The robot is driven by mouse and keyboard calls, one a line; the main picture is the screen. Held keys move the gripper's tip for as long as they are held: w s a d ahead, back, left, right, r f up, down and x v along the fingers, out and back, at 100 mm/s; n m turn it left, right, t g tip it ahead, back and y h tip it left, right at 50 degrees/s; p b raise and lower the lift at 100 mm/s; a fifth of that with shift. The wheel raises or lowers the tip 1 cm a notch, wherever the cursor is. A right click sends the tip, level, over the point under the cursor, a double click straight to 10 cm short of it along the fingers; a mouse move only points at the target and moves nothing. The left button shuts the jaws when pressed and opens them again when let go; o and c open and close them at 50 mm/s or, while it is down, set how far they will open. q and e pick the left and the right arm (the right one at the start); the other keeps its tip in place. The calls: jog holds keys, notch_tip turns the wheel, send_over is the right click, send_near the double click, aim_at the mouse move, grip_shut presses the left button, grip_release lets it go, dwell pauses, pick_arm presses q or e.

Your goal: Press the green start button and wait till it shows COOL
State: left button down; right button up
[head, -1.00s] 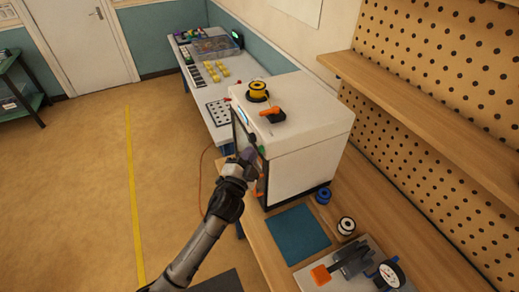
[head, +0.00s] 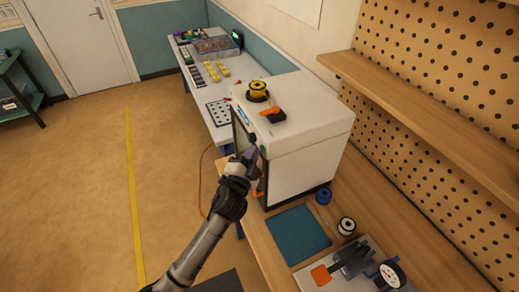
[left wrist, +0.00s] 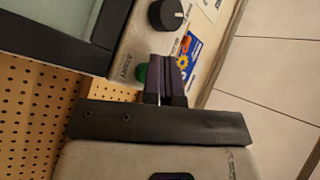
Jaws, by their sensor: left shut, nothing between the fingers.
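The white box-shaped machine (head: 305,170) stands on the wooden bench, with its front panel turned left. In the left wrist view its green button (left wrist: 141,73) shows beside my left gripper (left wrist: 167,68), partly hidden by the fingers. The fingers are shut and empty, and overlap the button's edge in the picture; I cannot tell whether they touch it. A dark knob (left wrist: 168,14) sits on the same panel. In the head view my left gripper (head: 249,156) is at the machine's front. A small blue display (head: 243,115) is too small to read.
A yellow spool (head: 258,90) and an orange-and-black tool (head: 272,113) lie on the machine's top. A teal mat (head: 298,234), blue spool (head: 323,196), white spool (head: 346,226) and dial gauge (head: 391,274) are on the bench. Open floor lies left.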

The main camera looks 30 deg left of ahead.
pick_arm(q)
jog(key=shift+s+a, duration=0.1)
jog(key=shift+s, duration=0.05)
jog(key=shift+s+a+p, duration=0.3)
jog(key=shift+s+a, duration=0.05)
jog(key=shift+s, duration=0.2)
jog(key=shift+s, duration=0.1)
jog(key=s+a, duration=0.1)
jog(key=s+p, duration=0.1)
jog(key=s+a, duration=0.1)
jog(key=s, duration=0.1)
jog(key=shift+a, duration=0.3)
dwell(0.8)
